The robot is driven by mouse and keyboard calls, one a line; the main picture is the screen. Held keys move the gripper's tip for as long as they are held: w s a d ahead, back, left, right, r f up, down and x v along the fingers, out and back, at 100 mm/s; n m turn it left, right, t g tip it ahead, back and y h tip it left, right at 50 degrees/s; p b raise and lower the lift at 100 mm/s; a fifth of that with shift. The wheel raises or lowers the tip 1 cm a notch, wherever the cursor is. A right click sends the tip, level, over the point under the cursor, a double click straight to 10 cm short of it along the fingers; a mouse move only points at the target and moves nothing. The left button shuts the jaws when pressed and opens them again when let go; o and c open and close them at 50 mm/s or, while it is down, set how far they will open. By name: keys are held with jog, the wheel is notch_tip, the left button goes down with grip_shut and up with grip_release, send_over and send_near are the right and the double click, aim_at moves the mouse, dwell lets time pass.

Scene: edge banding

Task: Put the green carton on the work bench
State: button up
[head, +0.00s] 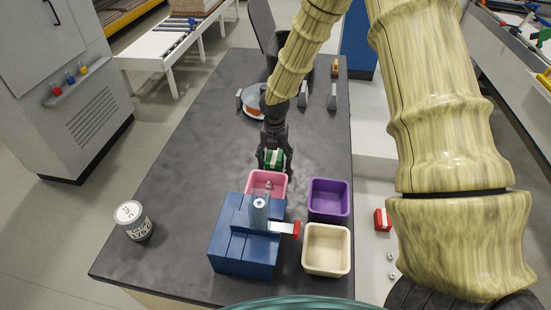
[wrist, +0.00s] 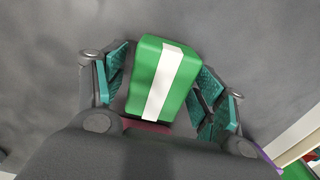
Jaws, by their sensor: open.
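The green carton (head: 272,158) with a white stripe is just behind the pink bin on the dark work bench (head: 185,185). In the wrist view the green carton (wrist: 177,82) sits between the finger pads, with a gap visible at its left side. My gripper (head: 273,157) is open and points down around the carton; its fingers (wrist: 160,90) stand on both sides. The carton's underside is hidden, so I cannot tell for sure whether it touches the bench.
The pink bin (head: 266,185), purple bin (head: 328,199) and cream bin (head: 326,249) stand near a blue machine block (head: 243,250). A labelled can (head: 133,221) stands at the left edge. A red carton (head: 382,220) lies off the bench at right. The bench's left middle is clear.

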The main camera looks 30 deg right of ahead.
aim_at(275, 156)
notch_tip(275, 156, up, 12)
jog(key=b, duration=0.2)
dwell(0.5)
jog(key=shift+r, duration=0.1)
